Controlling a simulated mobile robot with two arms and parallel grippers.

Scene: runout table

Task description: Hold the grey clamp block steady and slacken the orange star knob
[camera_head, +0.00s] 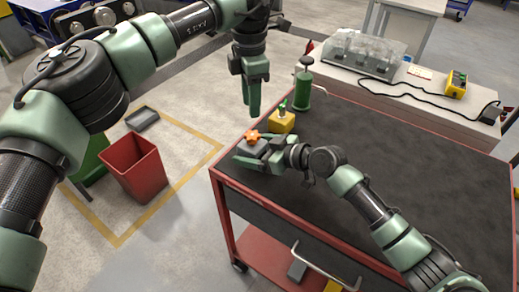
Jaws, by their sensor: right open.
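The orange star knob (252,136) sits on top of the grey clamp block (250,149), near the far left corner of the cart top. My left gripper (252,113) points down just above and behind the knob in the picture, apart from it. Its two fingers look close together, but the gap is hard to judge. My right gripper (244,158) reaches in from the right, low over the cart top. It is open, with its fingers at the clamp block; whether they touch it is hidden.
A yellow block (282,124) with a green top and a green cylinder (303,92) stand behind the clamp block. The dark cart top (400,155) is otherwise mostly clear. A white bench (440,105) with a cable lies beyond. A red bin (133,167) stands on the floor left.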

